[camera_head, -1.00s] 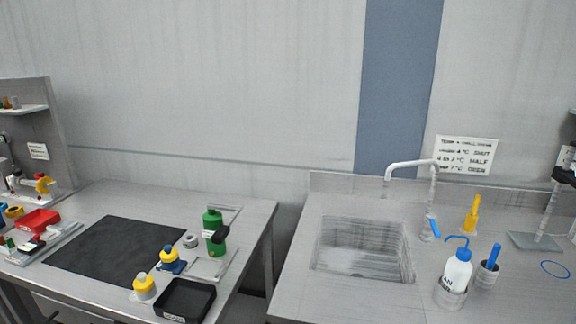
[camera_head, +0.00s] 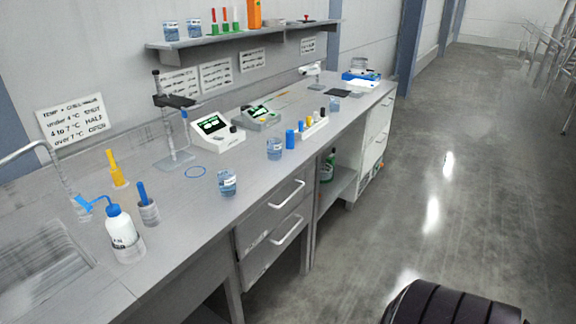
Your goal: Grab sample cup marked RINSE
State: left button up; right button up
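A clear cup with blue contents and a white label (camera_head: 228,183) stands upright near the front edge of the bench, above the drawers. A second similar cup (camera_head: 274,149) stands farther along the bench. Two more such cups stand on the wall shelf, one at the left (camera_head: 170,31) and one beside it (camera_head: 194,28). The labels are too small to read, so I cannot tell which cup is marked RINSE. Neither of my grippers is in view.
A white wash bottle (camera_head: 124,238) and a grey holder with a blue-handled tool (camera_head: 149,212) stand left of the nearer cup. Two display instruments (camera_head: 217,130) stand farther back. The floor (camera_head: 440,160) at right is open.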

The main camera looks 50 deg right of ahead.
aim_at(227, 184)
jog(key=z, duration=1.15)
